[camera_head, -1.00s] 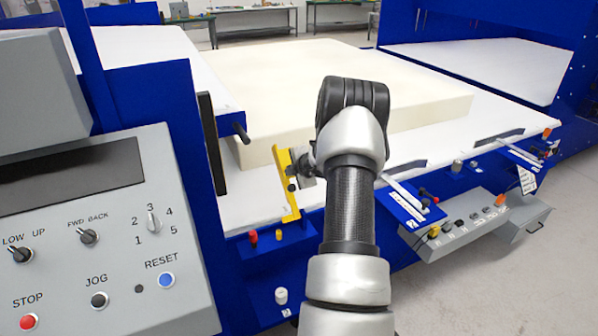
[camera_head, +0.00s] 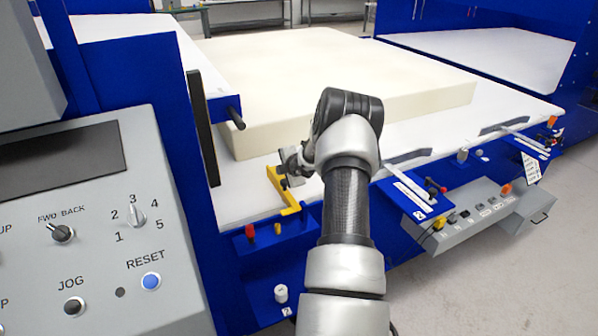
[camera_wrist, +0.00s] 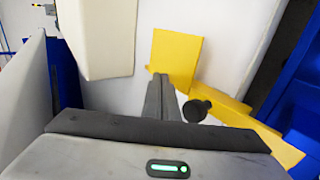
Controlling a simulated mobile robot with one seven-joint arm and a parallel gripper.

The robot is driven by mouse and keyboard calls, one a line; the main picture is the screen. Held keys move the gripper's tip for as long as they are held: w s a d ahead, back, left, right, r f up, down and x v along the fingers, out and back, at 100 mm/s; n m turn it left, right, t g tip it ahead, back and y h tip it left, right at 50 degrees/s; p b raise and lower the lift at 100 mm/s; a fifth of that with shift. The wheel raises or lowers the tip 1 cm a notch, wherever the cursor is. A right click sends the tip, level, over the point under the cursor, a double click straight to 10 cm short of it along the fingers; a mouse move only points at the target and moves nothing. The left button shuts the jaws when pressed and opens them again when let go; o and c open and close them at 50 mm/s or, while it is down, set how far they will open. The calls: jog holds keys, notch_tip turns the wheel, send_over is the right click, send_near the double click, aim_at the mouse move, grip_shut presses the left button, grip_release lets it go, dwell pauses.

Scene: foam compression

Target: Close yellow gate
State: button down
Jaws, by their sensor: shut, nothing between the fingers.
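The yellow gate (camera_head: 281,190) is at the front left edge of the white table, in front of the foam block. It is tilted low toward the table, with its lower end at the blue front rail. My gripper (camera_head: 294,164) is at the gate's upper end, with the fingers partly hidden by my arm. In the wrist view the gate (camera_wrist: 174,57) has a flat yellow plate just beyond my shut fingers (camera_wrist: 160,78), which overlap its lower edge. A black knob (camera_wrist: 198,108) on the gate's arm is right of the fingers. I cannot tell whether the fingers touch the plate.
The cream foam block (camera_head: 330,75) lies on the white table (camera_head: 420,165). A control panel (camera_head: 95,230) stands at the left. A black handle (camera_head: 232,115) sticks out left of the gate. Red and yellow knobs (camera_head: 250,232) are on the blue rail below. Clamps (camera_head: 405,190) are at right.

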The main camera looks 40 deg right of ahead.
jog(key=shift+w+f, duration=0.15)
jog(key=shift+f, duration=0.35)
